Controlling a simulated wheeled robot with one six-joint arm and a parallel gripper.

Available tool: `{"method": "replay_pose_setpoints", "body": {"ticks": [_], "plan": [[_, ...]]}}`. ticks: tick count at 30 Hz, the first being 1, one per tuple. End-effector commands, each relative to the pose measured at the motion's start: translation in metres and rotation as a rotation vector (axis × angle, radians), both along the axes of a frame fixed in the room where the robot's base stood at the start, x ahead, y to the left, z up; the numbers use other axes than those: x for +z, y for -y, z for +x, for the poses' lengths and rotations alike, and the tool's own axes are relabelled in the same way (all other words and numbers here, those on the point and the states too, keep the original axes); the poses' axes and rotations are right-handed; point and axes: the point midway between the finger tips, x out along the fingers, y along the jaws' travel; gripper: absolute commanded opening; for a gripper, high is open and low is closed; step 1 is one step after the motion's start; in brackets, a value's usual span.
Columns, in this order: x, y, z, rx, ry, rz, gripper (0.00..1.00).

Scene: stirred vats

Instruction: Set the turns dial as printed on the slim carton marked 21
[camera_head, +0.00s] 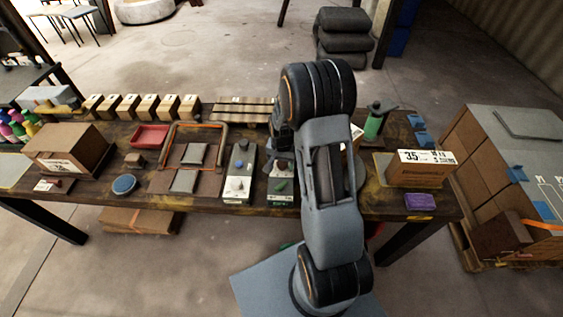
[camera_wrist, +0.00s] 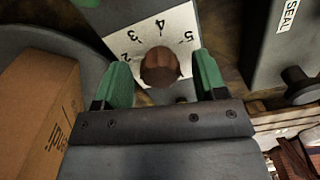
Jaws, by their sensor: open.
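In the wrist view a brown round knob (camera_wrist: 160,67) sits on a white dial plate (camera_wrist: 178,22) printed with 2, 3, 4 and 5, which appear upside down. My gripper (camera_wrist: 162,72) is open, with a green finger on each side of the knob and a gap visible on both sides. The knob's pointer mark cannot be made out. A brown carton (camera_wrist: 38,115) with partly cut-off print stands at the left; its number is not readable. I cannot identify a carton marked 21.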

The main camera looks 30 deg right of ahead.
Motion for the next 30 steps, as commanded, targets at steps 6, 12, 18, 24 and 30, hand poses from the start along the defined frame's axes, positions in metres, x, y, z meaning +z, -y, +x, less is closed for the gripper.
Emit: {"method": "replay_pose_setpoints", "body": {"ticks": [6, 12, 18, 24, 30], "plan": [[0.0001, 0.0001, -0.0001, 0.0, 0.0, 0.0, 0.58], [0.0002, 0.0001, -0.0001, 0.0, 0.0, 0.0, 0.39], [0.0003, 0.0, 0.0, 0.0, 0.0, 0.0, 0.2], [0.0002, -0.0002, 0.0001, -0.008, 0.0, 0.0, 0.16], [-0.0005, -0.0004, 0.0003, -0.08, 0.0, 0.0, 0.16]]}}
